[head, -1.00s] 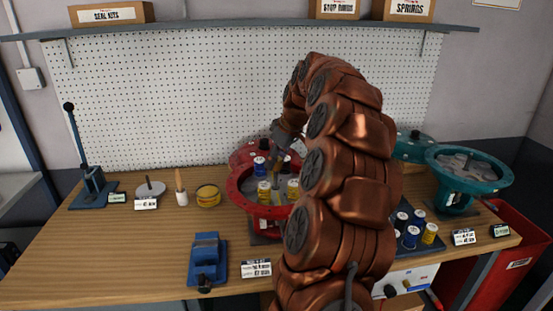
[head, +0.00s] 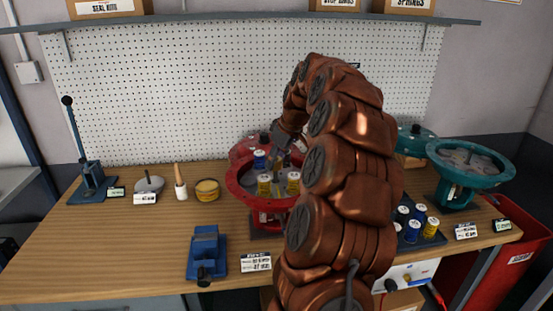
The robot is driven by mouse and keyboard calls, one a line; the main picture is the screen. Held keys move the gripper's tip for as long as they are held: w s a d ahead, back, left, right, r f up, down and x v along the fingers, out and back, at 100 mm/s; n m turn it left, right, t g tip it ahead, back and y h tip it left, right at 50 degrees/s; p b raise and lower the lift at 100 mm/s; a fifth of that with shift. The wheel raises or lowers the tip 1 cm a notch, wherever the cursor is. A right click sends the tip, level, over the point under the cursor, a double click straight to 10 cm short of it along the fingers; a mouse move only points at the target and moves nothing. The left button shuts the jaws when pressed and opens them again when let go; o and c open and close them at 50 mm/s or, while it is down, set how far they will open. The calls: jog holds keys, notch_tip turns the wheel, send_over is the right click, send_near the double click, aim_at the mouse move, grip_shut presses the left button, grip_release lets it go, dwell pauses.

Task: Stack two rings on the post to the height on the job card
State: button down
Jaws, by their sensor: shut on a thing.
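My gripper (head: 283,142) is above the back of the open red housing (head: 243,198) and points down into it. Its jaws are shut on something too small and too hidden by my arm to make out. I cannot tell whether these are the rings or which part is the post. A white card (head: 256,263) lies in front of the housing; its print is too small to read.
My arm hides the middle right of the bench. Several blue, yellow and white cylinders (head: 431,228) stand on a dark tray at right. A teal open housing (head: 466,191) is behind them. A blue vise (head: 207,250), a yellow tin (head: 207,190) and a lever press (head: 91,182) stand left.

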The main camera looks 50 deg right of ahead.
jog(key=shift+f+b, duration=0.45)
jog(key=shift+f, duration=0.3)
jog(key=c, duration=0.6)
grip_release()
jog(key=v, duration=1.2)
jog(key=shift+s, duration=0.1)
